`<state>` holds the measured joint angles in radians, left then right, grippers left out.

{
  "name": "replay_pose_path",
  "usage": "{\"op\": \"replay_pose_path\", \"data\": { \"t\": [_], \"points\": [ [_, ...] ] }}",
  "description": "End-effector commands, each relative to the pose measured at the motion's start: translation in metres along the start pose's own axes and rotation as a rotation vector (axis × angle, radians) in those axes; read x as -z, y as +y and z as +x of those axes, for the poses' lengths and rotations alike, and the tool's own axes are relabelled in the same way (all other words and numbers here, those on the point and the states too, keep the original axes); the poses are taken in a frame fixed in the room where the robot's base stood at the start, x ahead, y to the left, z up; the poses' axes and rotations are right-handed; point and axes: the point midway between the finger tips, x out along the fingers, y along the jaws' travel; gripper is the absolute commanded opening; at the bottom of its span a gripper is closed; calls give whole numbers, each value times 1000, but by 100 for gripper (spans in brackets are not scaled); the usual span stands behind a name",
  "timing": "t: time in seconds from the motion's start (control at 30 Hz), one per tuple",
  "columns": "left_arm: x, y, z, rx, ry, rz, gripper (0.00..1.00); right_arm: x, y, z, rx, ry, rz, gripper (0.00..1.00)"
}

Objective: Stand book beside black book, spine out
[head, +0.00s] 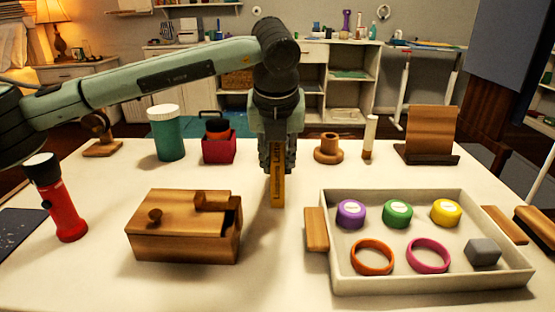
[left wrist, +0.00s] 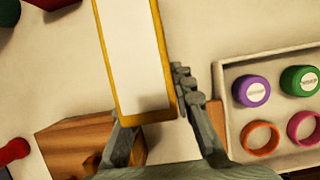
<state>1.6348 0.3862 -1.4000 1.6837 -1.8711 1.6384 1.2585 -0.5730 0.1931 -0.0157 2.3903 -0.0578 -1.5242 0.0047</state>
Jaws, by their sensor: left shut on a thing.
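My left gripper (head: 278,162) is above the middle of the white table, pointing down. It is shut on a narrow yellow-orange book (head: 278,186), which is upright with dark lettering on the edge facing the head camera. Whether its lower end touches the table is unclear. In the left wrist view the book (left wrist: 155,50) shows a pale block framed by yellow covers, with the fingers (left wrist: 165,130) near its lower end. I cannot make out a black book in either view. My right gripper is in neither view.
A wooden box (head: 183,245) stands front left of the book, and a pale tray (head: 430,282) with rings and lidded pots stands right. Behind are a red container (head: 219,150), a green jar (head: 167,140) and a wooden stand (head: 430,130). A red flashlight (head: 62,205) stands left.

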Motion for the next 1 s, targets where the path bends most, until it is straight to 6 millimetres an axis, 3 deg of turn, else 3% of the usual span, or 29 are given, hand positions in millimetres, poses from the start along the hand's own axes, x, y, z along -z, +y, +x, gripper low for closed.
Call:
{"op": "replay_pose_path", "data": {
  "t": [0.03,0.07,0.2,0.57,0.67,1.0],
  "points": [
    [-1,0,-1,1,-3,-1,0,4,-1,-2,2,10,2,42],
    [0,0,0,0,0,0,27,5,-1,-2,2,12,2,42],
    [0,0,0,0,0,0,44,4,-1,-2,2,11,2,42],
    [-1,0,-4,0,-1,0,44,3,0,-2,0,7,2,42],
    [-1,-1,-17,2,-4,-1,44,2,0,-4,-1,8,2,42],
    [-1,0,-87,0,-4,0,44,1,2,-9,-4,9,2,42]
  ]
}}
